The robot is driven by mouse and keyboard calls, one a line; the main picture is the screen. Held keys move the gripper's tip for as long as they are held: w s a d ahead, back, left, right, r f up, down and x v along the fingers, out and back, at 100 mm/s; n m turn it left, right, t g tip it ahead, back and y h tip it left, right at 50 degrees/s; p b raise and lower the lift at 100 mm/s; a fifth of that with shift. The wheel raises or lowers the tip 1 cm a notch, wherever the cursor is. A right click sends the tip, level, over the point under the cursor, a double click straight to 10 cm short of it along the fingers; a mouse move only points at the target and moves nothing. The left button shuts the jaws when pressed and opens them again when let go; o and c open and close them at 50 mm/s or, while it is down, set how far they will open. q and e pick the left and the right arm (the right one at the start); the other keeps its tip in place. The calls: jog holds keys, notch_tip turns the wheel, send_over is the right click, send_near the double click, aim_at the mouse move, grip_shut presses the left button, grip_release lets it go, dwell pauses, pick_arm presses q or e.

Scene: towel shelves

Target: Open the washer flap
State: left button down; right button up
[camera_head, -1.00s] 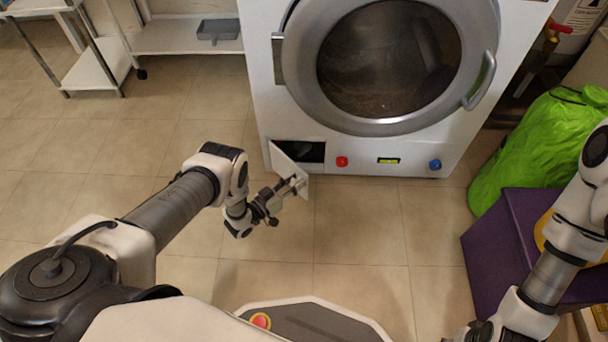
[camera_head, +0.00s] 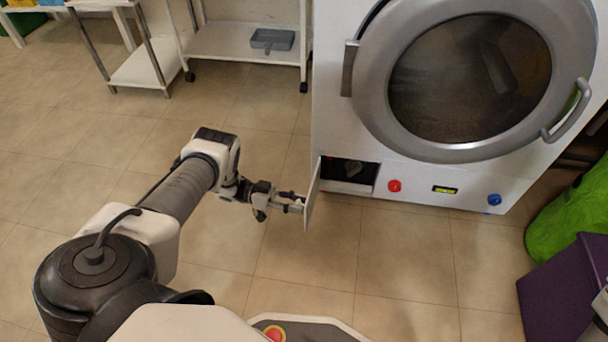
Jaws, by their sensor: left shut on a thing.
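The white washer (camera_head: 334,100) stands at the upper right, with a large round grey door (camera_head: 372,110) that is closed. Its small white flap (camera_head: 313,196), low on the left of the front, is swung well open to the left and seen nearly edge-on. Behind it the dark compartment (camera_head: 348,172) shows, with a grey part inside. My left gripper (camera_head: 296,203) is shut on the flap's outer side, near its handle; the fingertips are small and partly hidden by the flap.
A white cart (camera_head: 222,45) with a grey tray stands at the back left. A green bag (camera_head: 565,215) and purple box (camera_head: 560,300) stand at right. The floor between is clear.

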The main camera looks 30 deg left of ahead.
pick_arm(q)
jog(key=shift+a+m+g+h+b, duration=0.3)
jog(key=shift+a+m+g+b, duration=0.3)
jog(key=shift+a+g, duration=0.25)
jog(key=c, duration=0.8)
grip_release()
jog(key=shift+o, duration=0.2)
jog(key=v, duration=0.7)
jog(key=shift+a, duration=0.2)
jog(key=shift+s, duration=0.1)
